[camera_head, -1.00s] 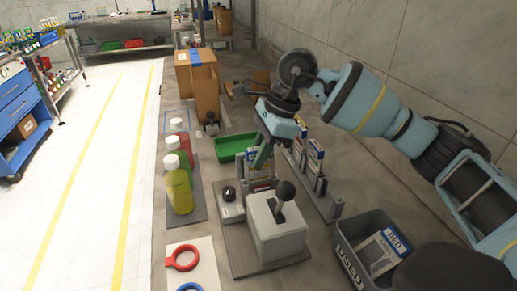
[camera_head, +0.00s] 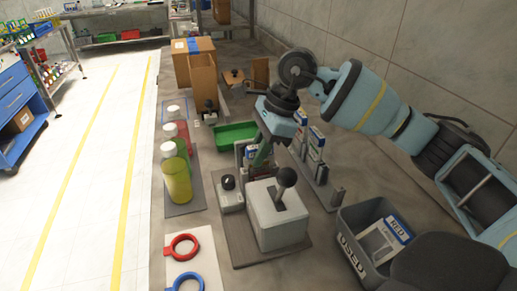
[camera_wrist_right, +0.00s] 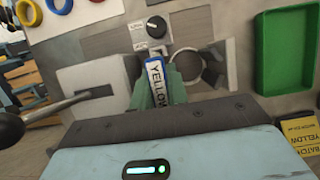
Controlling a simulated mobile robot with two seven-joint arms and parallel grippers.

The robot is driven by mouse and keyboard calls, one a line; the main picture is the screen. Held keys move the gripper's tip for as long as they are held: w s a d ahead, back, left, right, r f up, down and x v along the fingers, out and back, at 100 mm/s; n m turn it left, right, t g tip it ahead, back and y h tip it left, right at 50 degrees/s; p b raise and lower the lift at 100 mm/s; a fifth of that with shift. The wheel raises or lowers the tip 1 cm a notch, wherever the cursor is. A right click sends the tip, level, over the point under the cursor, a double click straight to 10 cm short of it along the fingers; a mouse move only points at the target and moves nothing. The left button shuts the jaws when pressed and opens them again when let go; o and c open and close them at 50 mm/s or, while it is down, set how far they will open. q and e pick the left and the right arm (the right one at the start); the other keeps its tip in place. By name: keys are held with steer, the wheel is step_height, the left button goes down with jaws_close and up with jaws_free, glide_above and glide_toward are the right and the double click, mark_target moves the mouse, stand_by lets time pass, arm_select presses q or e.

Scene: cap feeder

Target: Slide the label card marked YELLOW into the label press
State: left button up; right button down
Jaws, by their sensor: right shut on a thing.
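The label press (camera_head: 272,225) is a pale grey block with a black-knobbed lever on a dark base plate, in the middle of the head view. My right gripper (camera_head: 262,153) is behind the press, pointing down. In the right wrist view its green fingers (camera_wrist_right: 160,92) are shut on the YELLOW label card (camera_wrist_right: 156,78), which has a blue end and a white face. The card stands between the fingers close beside the press body (camera_wrist_right: 92,78). Its far end is by the press plate; whether it is in a slot I cannot tell. My left gripper is not in view.
A rack with upright cards (camera_head: 316,150) stands right of the gripper. A USED bin (camera_head: 352,262) holds a RED card (camera_head: 397,229). A green tray (camera_head: 234,133) lies behind, bottles (camera_head: 177,180) stand left, and red and blue rings (camera_head: 183,247) lie in front.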

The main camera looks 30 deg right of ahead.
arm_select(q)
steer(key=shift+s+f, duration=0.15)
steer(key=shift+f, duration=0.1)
arm_select(e)
steer(key=shift+f, duration=0.55)
steer(key=c, duration=1.3)
jaws_free()
steer(key=c, duration=0.3)
steer(key=shift+c, duration=0.2)
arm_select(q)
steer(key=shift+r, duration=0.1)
arm_select(e)
steer(key=shift+r, duration=0.1)
